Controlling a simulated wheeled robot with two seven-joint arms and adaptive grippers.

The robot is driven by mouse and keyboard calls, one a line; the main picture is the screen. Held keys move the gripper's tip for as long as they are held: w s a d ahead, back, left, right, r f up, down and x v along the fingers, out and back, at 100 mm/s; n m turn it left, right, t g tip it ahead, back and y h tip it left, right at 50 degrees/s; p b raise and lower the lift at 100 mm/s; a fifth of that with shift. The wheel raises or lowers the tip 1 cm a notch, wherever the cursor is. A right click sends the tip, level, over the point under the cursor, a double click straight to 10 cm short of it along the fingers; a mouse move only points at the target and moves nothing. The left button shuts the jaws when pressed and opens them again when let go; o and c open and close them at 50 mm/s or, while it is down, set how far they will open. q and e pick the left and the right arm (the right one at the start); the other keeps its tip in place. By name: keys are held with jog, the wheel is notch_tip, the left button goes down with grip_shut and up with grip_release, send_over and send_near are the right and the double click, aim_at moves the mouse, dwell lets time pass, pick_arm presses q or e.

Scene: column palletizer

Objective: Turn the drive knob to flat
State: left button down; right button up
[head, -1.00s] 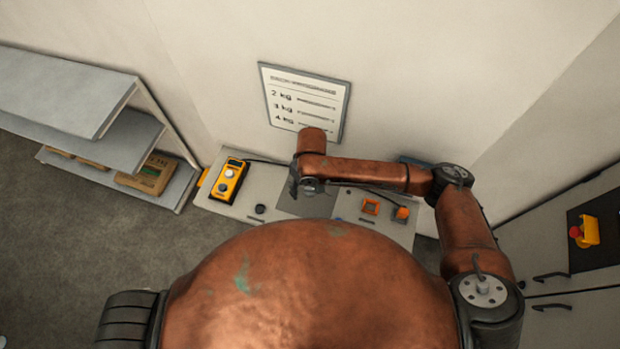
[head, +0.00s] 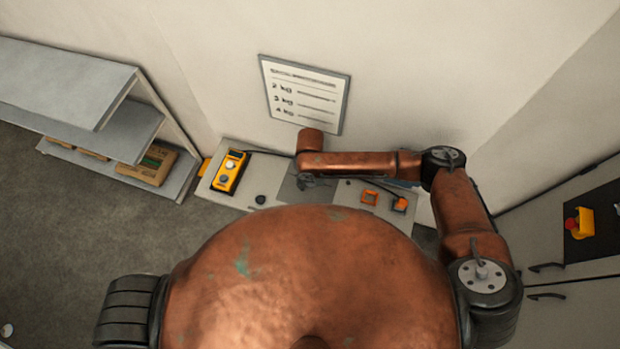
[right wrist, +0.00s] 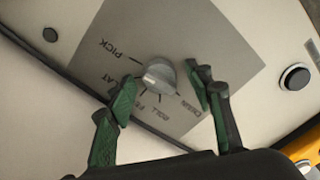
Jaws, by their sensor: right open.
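The drive knob (right wrist: 158,75) is a grey round knob with a raised grip bar, on a dark grey plate (right wrist: 185,40) with printed labels. In the right wrist view I read PICK, a partly covered word ending in LAT, and other labels upside down. My right gripper (right wrist: 165,98) is open, with green-padded fingers on either side of the knob's near side; I cannot tell whether they touch it. In the head view my right gripper (head: 308,182) is over the grey plate on the panel (head: 240,197), and the knob is hidden there. My left gripper is not in view.
A yellow handheld device (head: 229,172) lies on the panel's left, with a black button (head: 260,199) near it. Orange parts (head: 369,197) sit on the right. A sign (head: 305,95) hangs on the wall behind. Shelves (head: 130,140) with boxes stand at left.

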jog(key=c, duration=1.2)
jog(key=shift+o, duration=0.2)
jog(key=shift+n, duration=0.3)
jog(key=n, duration=0.3)
jog(key=shift+n, duration=2.1)
jog(key=o, duration=1.2)
jog(key=shift+c, duration=0.2)
